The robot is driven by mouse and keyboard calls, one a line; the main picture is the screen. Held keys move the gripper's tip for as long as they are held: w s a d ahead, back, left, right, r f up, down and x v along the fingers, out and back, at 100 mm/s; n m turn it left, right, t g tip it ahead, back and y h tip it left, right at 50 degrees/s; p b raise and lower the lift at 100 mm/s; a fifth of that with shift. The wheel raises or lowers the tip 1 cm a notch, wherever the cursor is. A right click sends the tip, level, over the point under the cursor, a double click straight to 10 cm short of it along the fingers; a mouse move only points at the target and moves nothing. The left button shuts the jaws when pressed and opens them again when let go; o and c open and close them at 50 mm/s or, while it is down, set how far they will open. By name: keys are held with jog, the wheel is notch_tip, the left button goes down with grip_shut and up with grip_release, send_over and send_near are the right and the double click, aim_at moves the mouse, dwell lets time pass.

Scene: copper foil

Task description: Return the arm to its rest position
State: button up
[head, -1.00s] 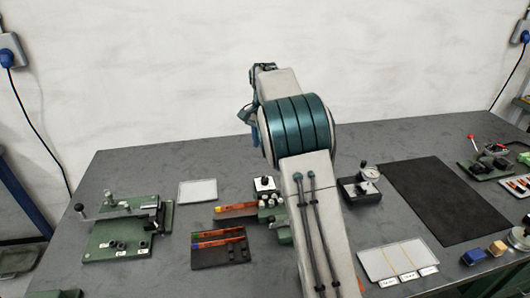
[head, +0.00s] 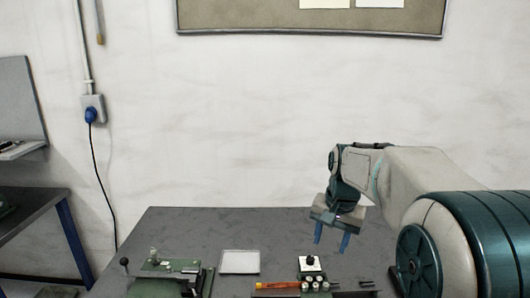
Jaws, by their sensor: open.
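My gripper (head: 331,240) shows in the head view at right of centre. Its two blue fingers point down and stand apart, with nothing between them. It hangs above the back part of the dark grey table (head: 185,228). My arm reaches in from the right edge, and its large teal joint fills the lower right corner. The right part of the table is hidden behind the arm or out of frame.
A green fixture with a lever (head: 170,283) stands at the table's left. A pale flat tray (head: 240,262) lies beside it. A side bench (head: 30,205) stands far left.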

jog(key=s+f+n+t, duration=0.1)
jog(key=s+f+n, duration=0.1)
jog(key=s, duration=0.8)
jog(key=s+f+n, duration=0.3)
jog(key=s, duration=0.8)
jog(key=shift+s+a+f+t+h, duration=0.2)
jog(key=shift+s+a+t+h, duration=0.1)
jog(key=shift+a+t, duration=0.1)
